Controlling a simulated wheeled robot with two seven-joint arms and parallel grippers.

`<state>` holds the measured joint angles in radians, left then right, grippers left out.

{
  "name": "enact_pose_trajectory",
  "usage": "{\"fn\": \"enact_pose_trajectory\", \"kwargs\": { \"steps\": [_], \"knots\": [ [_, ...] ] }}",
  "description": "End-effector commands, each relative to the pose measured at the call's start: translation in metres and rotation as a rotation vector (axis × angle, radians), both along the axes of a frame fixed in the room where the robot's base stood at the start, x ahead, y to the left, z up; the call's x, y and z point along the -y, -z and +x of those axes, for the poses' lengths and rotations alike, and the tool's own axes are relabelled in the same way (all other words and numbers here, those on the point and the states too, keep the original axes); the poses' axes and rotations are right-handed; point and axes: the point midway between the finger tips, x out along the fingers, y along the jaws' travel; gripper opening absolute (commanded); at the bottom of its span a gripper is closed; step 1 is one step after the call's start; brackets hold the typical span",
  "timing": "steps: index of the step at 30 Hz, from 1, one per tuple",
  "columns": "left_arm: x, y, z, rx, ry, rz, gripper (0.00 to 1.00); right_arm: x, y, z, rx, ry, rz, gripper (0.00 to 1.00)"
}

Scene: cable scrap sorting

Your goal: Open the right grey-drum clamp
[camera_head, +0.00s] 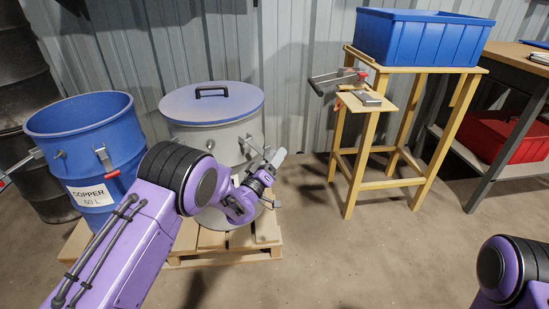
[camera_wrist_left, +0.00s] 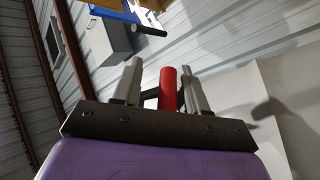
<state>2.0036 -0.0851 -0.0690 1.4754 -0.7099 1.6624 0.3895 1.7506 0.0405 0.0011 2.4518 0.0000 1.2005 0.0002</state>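The grey drum (camera_head: 190,140) with a blue lid (camera_head: 212,103) stands on a pallet beside the blue copper drum. Its right clamp (camera_head: 248,144) is on the side wall, partly hidden by my left gripper (camera_head: 273,166). In the left wrist view, a red handle (camera_wrist_left: 168,90) stands between the two fingers of my left gripper (camera_wrist_left: 164,88). The handle is nearer the right finger, and a gap shows on its left; the fingers look open around it. The head view shows only a link of my right arm at the lower right; its gripper is out of view.
The blue copper drum (camera_head: 85,135) stands left, with its own red-tipped clamp (camera_head: 108,163). A yellow stand (camera_head: 428,150) carries a blue bin (camera_head: 425,40). A red bin (camera_head: 500,137) sits under the bench. The pallet (camera_head: 225,252) edge juts forward; the floor in front is clear.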

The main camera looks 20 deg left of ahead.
Motion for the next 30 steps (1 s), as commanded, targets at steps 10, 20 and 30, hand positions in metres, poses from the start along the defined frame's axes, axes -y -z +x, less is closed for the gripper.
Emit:
{"fn": "enact_pose_trajectory", "kwargs": {
  "steps": [10, 20, 30],
  "knots": [
    [-0.008, 0.009, -0.031, -0.005, 0.003, 0.002, 0.42, 0.000, -0.009, 0.000, 0.001, 0.000, -0.001, 0.43],
    [-0.028, 0.030, -0.091, -0.001, 0.000, 0.001, 0.42, 0.000, -0.017, 0.000, 0.001, -0.001, -0.001, 0.43],
    [-0.030, 0.033, -0.097, 0.000, -0.002, 0.000, 0.42, 0.000, -0.017, 0.000, 0.001, -0.001, -0.001, 0.43]
  ]
}}
